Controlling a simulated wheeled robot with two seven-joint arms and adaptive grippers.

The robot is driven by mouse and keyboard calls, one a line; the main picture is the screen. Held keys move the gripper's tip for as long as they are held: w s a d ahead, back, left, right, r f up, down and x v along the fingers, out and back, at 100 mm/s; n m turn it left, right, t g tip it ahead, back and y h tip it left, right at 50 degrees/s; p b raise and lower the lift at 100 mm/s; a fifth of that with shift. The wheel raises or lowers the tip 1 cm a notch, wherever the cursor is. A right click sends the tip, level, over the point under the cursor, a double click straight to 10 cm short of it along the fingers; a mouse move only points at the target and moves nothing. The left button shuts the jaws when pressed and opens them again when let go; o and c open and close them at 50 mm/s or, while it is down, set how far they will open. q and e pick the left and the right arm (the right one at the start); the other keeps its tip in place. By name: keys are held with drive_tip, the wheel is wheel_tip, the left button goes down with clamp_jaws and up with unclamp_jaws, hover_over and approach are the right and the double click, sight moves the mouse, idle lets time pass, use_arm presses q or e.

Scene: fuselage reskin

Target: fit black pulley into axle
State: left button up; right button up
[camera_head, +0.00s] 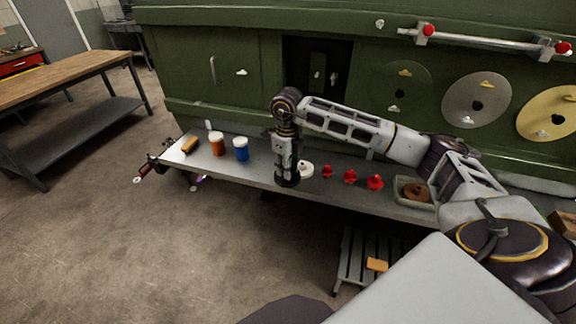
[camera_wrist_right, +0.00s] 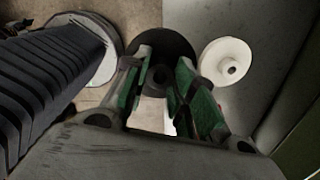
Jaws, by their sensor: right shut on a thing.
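My right gripper (camera_head: 286,166) points straight down over the grey shelf in the head view and is shut on the black pulley (camera_head: 287,181). The pulley is at or just above the shelf near its front edge; I cannot tell whether it touches. In the right wrist view the green-padded fingers (camera_wrist_right: 163,75) close around the hub of the black pulley (camera_wrist_right: 178,46), whose round flange shows beyond the fingertips. A white pulley (camera_head: 306,169) lies just right of it, also in the wrist view (camera_wrist_right: 213,58). I cannot make out the axle for certain. My left gripper is not in view.
Red parts (camera_head: 350,176) and a grey bin (camera_head: 402,193) stand to the right on the shelf. Orange (camera_head: 216,146) and blue (camera_head: 241,152) jars stand left. Behind, the green panel has a dark opening (camera_head: 340,72) and green, grey (camera_head: 462,98) and yellow discs.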

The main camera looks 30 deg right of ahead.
sight(282, 180)
drive_tip(key=n, duration=0.1)
drive_tip(key=a+f+n, duration=0.1)
drive_tip(key=n, duration=0.1)
drive_tip(key=shift+s+a+f, duration=0.1)
drive_tip(key=shift+s, duration=0.1)
drive_tip(key=n, duration=0.1)
drive_tip(key=a+f+n, duration=0.1)
drive_tip(key=n, duration=0.2)
drive_tip(key=shift+s+a+f+n, duration=0.25)
drive_tip(key=shift+s+a+n, duration=0.05)
drive_tip(key=shift+s, duration=0.05)
drive_tip(key=s+a+f+n, duration=0.2)
drive_tip(key=a+f+n, duration=0.2)
drive_tip(key=n, duration=0.8)
drive_tip(key=s+a+f+n, duration=0.1)
drive_tip(key=a+f+n, duration=0.3)
drive_tip(key=n, duration=0.8)
drive_tip(key=shift+s+a+f, duration=0.3)
drive_tip(key=shift+s+a, duration=0.1)
drive_tip(key=shift+a, duration=0.05)
drive_tip(key=shift+d, duration=0.1)
